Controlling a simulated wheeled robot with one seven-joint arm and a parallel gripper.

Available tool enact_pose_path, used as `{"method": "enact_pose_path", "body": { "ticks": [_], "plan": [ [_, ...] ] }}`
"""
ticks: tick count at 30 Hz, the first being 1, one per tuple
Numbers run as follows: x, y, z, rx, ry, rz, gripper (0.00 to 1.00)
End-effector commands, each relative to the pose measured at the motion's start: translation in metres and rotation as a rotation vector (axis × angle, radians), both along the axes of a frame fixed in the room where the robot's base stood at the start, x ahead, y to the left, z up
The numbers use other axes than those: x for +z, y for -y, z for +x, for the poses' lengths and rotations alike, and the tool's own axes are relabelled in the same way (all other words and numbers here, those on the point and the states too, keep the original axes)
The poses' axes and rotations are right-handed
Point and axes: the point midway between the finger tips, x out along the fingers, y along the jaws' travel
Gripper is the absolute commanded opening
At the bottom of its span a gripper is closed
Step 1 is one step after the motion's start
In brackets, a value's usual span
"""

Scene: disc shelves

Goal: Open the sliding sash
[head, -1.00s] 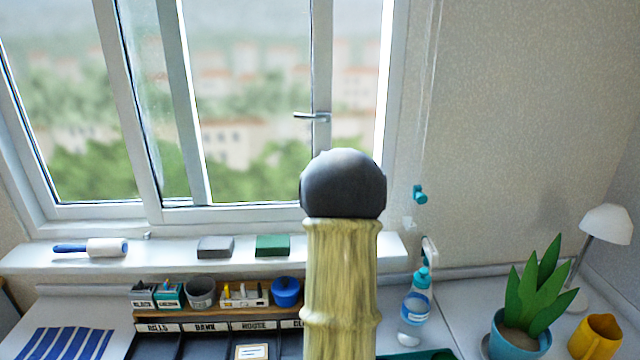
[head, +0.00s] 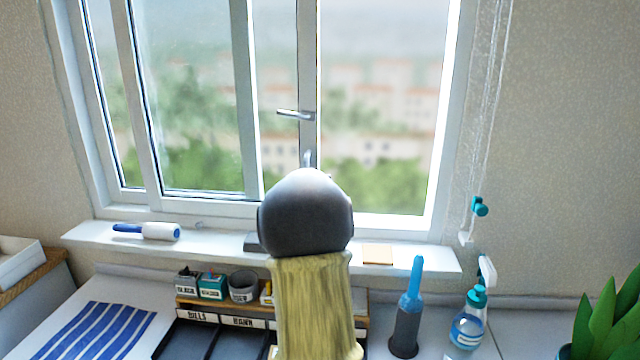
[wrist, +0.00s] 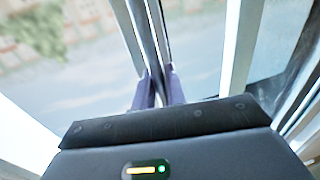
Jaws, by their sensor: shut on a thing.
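The sliding sash is a white-framed glass pane. Its right stile (head: 309,60) bears a grey lever handle (head: 295,114), which points left. The sash stands partly open, with a wide gap between this stile and the window's right jamb. My gripper (wrist: 158,82) is shut on the sash, its dark fingers on either side of the narrow upright in the wrist view. In the head view my own arm hides most of the gripper. Exactly where the fingers touch the stile is hard to tell.
The sill (head: 415,257) holds a lint roller (head: 150,231) and small blocks. A blind cord (head: 490,110) hangs right of the window. A plant (head: 610,315) stands at far right.

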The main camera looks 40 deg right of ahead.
Motion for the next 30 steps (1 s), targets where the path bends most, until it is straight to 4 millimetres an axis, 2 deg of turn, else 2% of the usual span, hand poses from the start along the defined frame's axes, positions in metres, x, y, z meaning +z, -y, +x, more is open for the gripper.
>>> {"method": "enact_pose_path", "body": {
  "ticks": [13, 14, 15, 16, 26, 30],
  "plan": [
    [-0.0005, -0.0023, 0.0034, -0.004, -0.002, 0.001, 0.00],
    [-0.0005, -0.0023, 0.0034, -0.004, -0.002, 0.001, 0.18],
    [-0.0004, -0.0024, 0.0035, -0.004, -0.002, 0.001, 0.26],
    [-0.0004, -0.0023, 0.0034, -0.004, -0.002, 0.001, 0.29],
    [-0.0002, -0.0039, 0.0022, -0.003, -0.001, 0.000, 0.29],
    [0.0001, -0.0108, -0.0055, -0.003, 0.000, 0.000, 0.29]
  ]
}}
